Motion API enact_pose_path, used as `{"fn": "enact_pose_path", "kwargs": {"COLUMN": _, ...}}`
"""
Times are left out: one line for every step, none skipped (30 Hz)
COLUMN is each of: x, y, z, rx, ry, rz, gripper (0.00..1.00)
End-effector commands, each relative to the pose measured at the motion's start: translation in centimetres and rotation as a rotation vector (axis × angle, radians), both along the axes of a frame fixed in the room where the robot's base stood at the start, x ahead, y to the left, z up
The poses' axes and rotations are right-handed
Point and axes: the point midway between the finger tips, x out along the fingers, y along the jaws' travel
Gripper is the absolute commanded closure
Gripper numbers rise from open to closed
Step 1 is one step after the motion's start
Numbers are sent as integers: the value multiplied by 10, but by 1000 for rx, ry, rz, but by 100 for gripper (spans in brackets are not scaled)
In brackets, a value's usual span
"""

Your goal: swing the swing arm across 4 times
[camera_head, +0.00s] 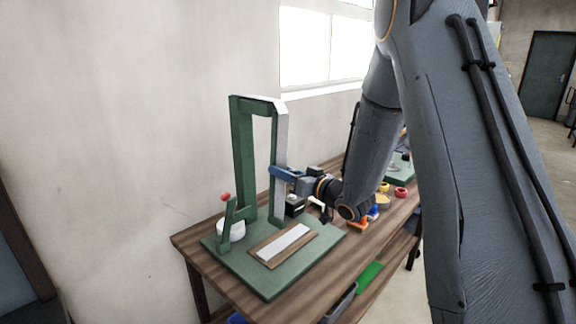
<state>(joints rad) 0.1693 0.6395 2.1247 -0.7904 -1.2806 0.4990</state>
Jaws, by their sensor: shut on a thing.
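A tall upside-down U frame (243,150), green with a light grey right leg (281,150), stands upright on a green base plate (275,283); I take it for the swing arm. My gripper (279,171) reaches in from the right with blue fingers at the grey leg, about halfway up. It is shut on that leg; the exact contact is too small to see. A wooden pad (257,252) with a white strip (283,242) lies flat on the plate in front of the frame. How the frame joins the plate is unclear.
A short green post (229,225) with a red knob (226,196) and a white round part (238,231) stand at the plate's left. Small coloured items (400,192) crowd the wooden table (190,245) at right. A wall lies behind; my arm hides the right side.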

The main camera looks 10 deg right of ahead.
Motion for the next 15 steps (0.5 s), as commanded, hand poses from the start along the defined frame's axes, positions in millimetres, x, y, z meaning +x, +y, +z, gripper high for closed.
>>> {"fn": "enact_pose_path", "kwargs": {"x": -5, "y": 5, "z": 1, "rx": 25, "ry": 21, "rz": 0, "gripper": 100}}
{"fn": "enact_pose_path", "kwargs": {"x": -7, "y": 8, "z": 2, "rx": 41, "ry": 33, "rz": 0, "gripper": 100}}
{"fn": "enact_pose_path", "kwargs": {"x": -9, "y": 11, "z": 2, "rx": 61, "ry": 47, "rz": 0, "gripper": 100}}
{"fn": "enact_pose_path", "kwargs": {"x": -11, "y": 14, "z": 3, "rx": 75, "ry": 57, "rz": 0, "gripper": 100}}
{"fn": "enact_pose_path", "kwargs": {"x": -13, "y": 16, "z": 3, "rx": 89, "ry": 67, "rz": 1, "gripper": 100}}
{"fn": "enact_pose_path", "kwargs": {"x": -15, "y": 19, "z": 3, "rx": 105, "ry": 79, "rz": 1, "gripper": 100}}
{"fn": "enact_pose_path", "kwargs": {"x": -16, "y": 20, "z": 4, "rx": 117, "ry": 88, "rz": 1, "gripper": 100}}
{"fn": "enact_pose_path", "kwargs": {"x": -18, "y": 22, "z": 4, "rx": 127, "ry": 95, "rz": 0, "gripper": 100}}
{"fn": "enact_pose_path", "kwargs": {"x": -19, "y": 24, "z": 5, "rx": 140, "ry": 104, "rz": -1, "gripper": 100}}
{"fn": "enact_pose_path", "kwargs": {"x": -20, "y": 26, "z": 5, "rx": 149, "ry": 110, "rz": -1, "gripper": 100}}
{"fn": "enact_pose_path", "kwargs": {"x": -21, "y": 27, "z": 5, "rx": 156, "ry": 116, "rz": -1, "gripper": 100}}
{"fn": "enact_pose_path", "kwargs": {"x": -22, "y": 28, "z": 6, "rx": 165, "ry": 123, "rz": -1, "gripper": 100}}
{"fn": "enact_pose_path", "kwargs": {"x": -23, "y": 29, "z": 6, "rx": 170, "ry": 127, "rz": -1, "gripper": 100}}
{"fn": "enact_pose_path", "kwargs": {"x": -23, "y": 30, "z": 6, "rx": 175, "ry": 131, "rz": -1, "gripper": 100}}
{"fn": "enact_pose_path", "kwargs": {"x": -24, "y": 31, "z": 6, "rx": 181, "ry": 134, "rz": 0, "gripper": 100}}
